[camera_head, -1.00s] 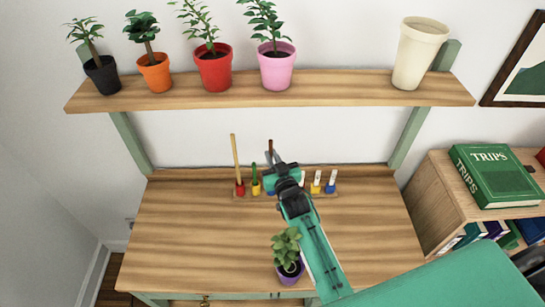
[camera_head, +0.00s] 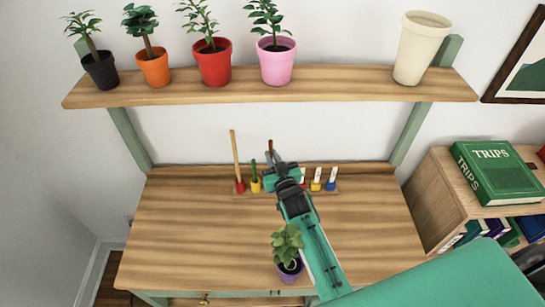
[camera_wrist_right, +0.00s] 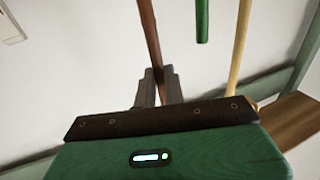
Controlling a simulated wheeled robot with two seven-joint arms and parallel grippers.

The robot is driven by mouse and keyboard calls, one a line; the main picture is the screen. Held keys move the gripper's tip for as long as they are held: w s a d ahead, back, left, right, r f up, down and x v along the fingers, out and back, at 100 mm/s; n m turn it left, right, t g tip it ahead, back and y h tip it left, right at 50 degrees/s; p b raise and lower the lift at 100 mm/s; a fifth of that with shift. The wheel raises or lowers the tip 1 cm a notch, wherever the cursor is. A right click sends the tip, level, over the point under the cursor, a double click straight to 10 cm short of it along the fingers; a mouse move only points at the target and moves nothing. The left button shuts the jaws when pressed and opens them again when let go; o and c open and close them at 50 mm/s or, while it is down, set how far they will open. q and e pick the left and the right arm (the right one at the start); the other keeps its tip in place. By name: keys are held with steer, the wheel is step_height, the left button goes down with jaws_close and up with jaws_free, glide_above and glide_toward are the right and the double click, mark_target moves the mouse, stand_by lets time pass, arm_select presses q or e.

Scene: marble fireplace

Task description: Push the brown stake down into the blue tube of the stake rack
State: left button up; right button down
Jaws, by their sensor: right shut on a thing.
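The brown stake (camera_head: 270,145) stands near upright at the back of the desk, its top showing above my right gripper (camera_head: 271,158). The right gripper is shut on it; in the wrist view the fingers (camera_wrist_right: 160,90) close around the brown stake (camera_wrist_right: 150,35). The stake rack (camera_head: 240,195) lies along the desk's back edge. The stake's lower end and the tube below it are hidden behind my gripper, so I cannot tell how deep it sits. A blue tube (camera_head: 331,187) with a white label shows at the rack's right end. My left gripper is not in view.
Left of the gripper, a tan stake (camera_head: 235,155) stands in a red tube and a green stake (camera_head: 254,170) in a yellow tube. A potted plant (camera_head: 288,245) stands close to my right arm. A shelf (camera_head: 340,85) with pots hangs above. The desk's left half is clear.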

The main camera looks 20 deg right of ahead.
steer(key=shift+f, duration=0.45)
steer(key=shift+f+b, duration=0.2)
steer(key=shift+b, duration=0.15)
steer(key=shift+f, duration=0.3)
stand_by(0.6)
steer(key=c, duration=1.4)
jaws_free()
steer(key=shift+s, duration=0.1)
steer(key=s+b, duration=0.2)
steer(key=s, duration=0.5)
steer(key=shift+s, duration=0.15)
